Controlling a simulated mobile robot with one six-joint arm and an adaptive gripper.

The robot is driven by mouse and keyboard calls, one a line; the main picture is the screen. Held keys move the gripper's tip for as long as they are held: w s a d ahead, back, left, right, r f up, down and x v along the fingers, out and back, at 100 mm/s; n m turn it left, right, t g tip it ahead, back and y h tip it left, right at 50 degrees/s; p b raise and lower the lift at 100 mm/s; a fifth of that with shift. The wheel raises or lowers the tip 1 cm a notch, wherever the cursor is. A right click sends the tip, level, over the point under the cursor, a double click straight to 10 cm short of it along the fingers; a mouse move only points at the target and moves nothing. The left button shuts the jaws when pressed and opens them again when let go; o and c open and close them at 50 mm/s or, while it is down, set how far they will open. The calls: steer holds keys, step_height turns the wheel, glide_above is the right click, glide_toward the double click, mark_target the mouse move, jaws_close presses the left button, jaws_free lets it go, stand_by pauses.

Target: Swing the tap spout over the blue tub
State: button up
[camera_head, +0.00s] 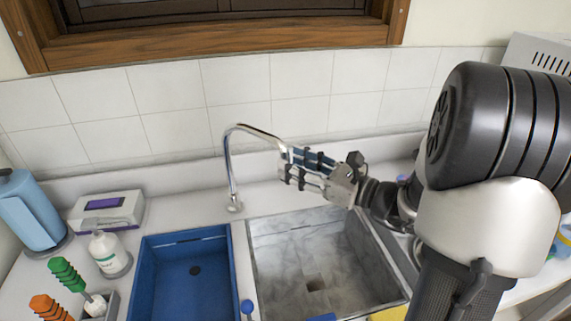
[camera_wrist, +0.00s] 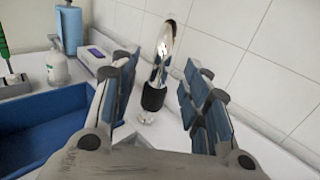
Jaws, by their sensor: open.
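The chrome tap (camera_head: 228,165) stands behind the two basins, and its curved spout (camera_head: 262,131) points right, toward the grey basin side. The blue tub (camera_head: 140,290) is left of the grey basin; its edge also shows at the left in the wrist view (camera_wrist: 45,104). My gripper (camera_head: 291,165) is at the spout's free end, coming from the right. In the wrist view the spout (camera_wrist: 165,45), with a black end piece (camera_wrist: 154,97), shows between my two spread, blue-padded fingers. I cannot tell whether either finger touches it.
The grey basin (camera_head: 275,270) lies below my gripper. A soap bottle (camera_head: 109,253), a tissue box (camera_head: 107,212), a blue paper roll (camera_head: 32,212) and green and orange-handled brushes (camera_head: 66,274) stand at the left. A tiled wall (camera_head: 165,95) rises close behind the tap.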

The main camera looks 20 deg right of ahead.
mark_target(286, 159)
steer(key=shift+x, duration=1.55)
steer(key=shift+c, duration=0.2)
jaws_close()
